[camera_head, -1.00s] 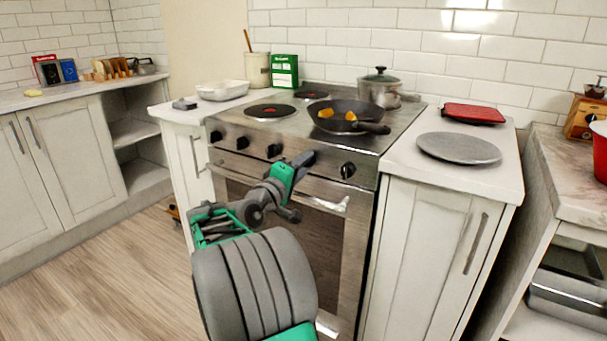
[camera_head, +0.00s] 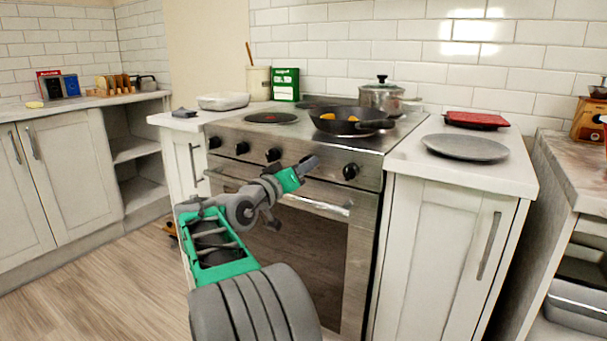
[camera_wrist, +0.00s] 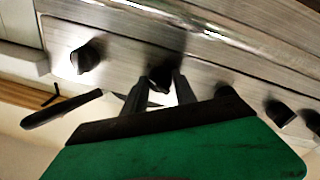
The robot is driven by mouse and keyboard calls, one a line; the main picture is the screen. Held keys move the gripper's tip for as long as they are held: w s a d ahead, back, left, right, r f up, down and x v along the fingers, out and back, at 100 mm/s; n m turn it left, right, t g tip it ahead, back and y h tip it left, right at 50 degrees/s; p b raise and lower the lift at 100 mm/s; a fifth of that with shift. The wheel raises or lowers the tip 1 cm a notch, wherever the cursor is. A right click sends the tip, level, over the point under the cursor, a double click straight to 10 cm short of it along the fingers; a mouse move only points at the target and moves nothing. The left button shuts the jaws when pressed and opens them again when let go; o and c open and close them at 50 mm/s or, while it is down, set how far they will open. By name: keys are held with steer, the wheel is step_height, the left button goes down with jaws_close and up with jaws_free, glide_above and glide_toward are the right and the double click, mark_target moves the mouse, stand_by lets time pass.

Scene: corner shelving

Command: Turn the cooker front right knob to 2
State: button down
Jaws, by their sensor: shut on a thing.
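The steel cooker (camera_head: 330,188) has a row of several black knobs on its front panel. The rightmost knob (camera_head: 350,171) is free and shows in the wrist view (camera_wrist: 85,57), which sees the panel upside down. My gripper (camera_head: 308,164) is at the second knob from the right. In the wrist view its two fingers (camera_wrist: 158,86) are on either side of that dark knob (camera_wrist: 160,77), shut on it. In the head view my gripper hides that knob. The dial marks are too small to read.
A frying pan (camera_head: 340,128) with orange pieces stands on the hob, its handle pointing right. A lidded pot (camera_head: 380,98) is behind it. The oven handle (camera_head: 325,208) runs below the knobs. A grey plate (camera_head: 465,148) lies on the right counter.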

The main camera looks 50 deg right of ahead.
steer(key=shift+r+m, duration=0.1)
steer(key=shift+m, duration=0.2)
steer(key=c, duration=1)
jaws_free()
steer(key=a+p, duration=0.1)
steer(key=a, duration=0.6)
steer(key=shift+s+a+f+p, duration=0.2)
steer(key=shift+a+f+p, duration=0.15)
steer(key=shift+a+p, duration=0.05)
